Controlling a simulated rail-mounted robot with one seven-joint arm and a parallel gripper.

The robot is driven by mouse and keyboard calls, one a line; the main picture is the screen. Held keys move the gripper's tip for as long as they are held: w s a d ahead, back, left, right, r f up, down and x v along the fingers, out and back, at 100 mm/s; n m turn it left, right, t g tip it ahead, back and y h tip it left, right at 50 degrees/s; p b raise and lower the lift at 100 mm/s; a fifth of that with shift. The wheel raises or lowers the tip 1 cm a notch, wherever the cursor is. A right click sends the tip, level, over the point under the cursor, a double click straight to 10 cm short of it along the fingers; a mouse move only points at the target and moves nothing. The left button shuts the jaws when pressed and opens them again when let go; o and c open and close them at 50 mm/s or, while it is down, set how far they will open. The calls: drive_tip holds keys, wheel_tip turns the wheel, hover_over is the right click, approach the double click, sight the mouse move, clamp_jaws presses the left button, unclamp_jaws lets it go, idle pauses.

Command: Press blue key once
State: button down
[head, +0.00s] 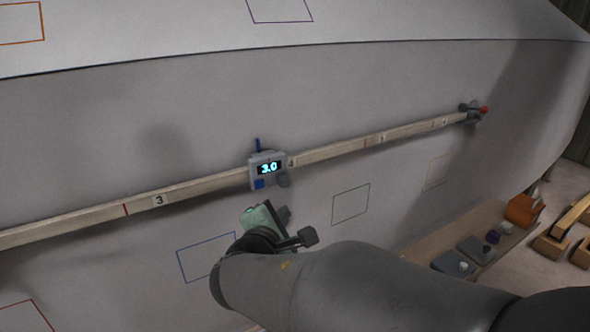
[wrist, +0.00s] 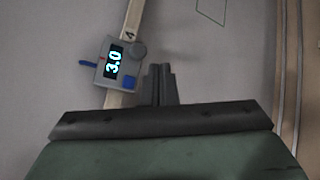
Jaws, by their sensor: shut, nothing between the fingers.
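A small grey readout unit (head: 253,168) sits on a pale rail fixed along the hull wall. Its dark display reads 3.0 in cyan. The square blue key (head: 259,183) is on its lower left in the head view. In the wrist view the blue key (wrist: 130,83) is at the unit's lower right corner, just left of my fingers. My gripper (wrist: 160,68) is shut and empty. In the head view my gripper (head: 284,213) is below and slightly right of the unit. I cannot tell how far the fingertips are from the wall.
A round grey knob (head: 284,180) is beside the key on the unit. A bench (head: 420,258) with small items is at lower right.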

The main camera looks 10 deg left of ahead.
sight(264, 185)
drive_tip(key=shift+w, duration=0.1)
drive_tip(key=w+a, duration=0.5)
drive_tip(key=w, duration=0.1)
drive_tip(key=shift+w+a+p, duration=0.25)
drive_tip(key=shift+a+p, duration=0.1)
idle(2.1)
drive_tip(key=shift+w+a, duration=0.3)
drive_tip(key=shift+w+a, duration=0.4)
idle(0.9)
drive_tip(key=shift+s+d+b, duration=0.1)
drive_tip(key=shift+b, duration=0.25)
drive_tip(key=shift+s+d+b, duration=0.5)
drive_tip(key=shift+s+d, duration=0.05)
drive_tip(key=shift+s, duration=0.1)
